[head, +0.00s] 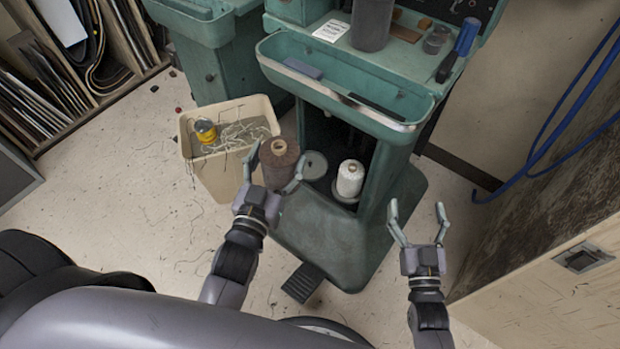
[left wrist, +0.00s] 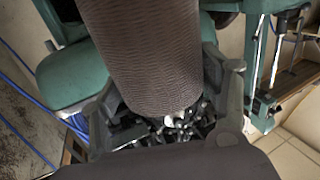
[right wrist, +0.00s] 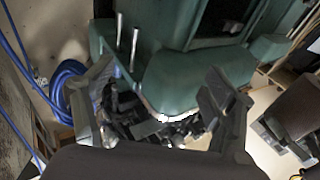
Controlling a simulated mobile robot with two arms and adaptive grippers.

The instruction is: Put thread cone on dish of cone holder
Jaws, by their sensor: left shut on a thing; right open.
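The brown thread cone (head: 279,158) is between the fingers of my left gripper (head: 275,172), which is shut on it. It stands roughly upright, left of the green machine's base opening. In the left wrist view the brown cone (left wrist: 150,55) fills the space between the fingers. The cone holder has an empty-looking grey dish (head: 315,165) just right of the brown cone. A white thread cone (head: 350,178) stands on the other dish (head: 344,198) to its right. My right gripper (head: 417,214) is open and empty, right of the machine's base.
A cream bin (head: 190,150) with thread scraps and a yellow can (head: 205,129) stands left of the brown cone. The machine's green tray (head: 340,90) overhangs the holder. A pedal (head: 303,283) is on the floor. A wooden cabinet (head: 560,290) is at right.

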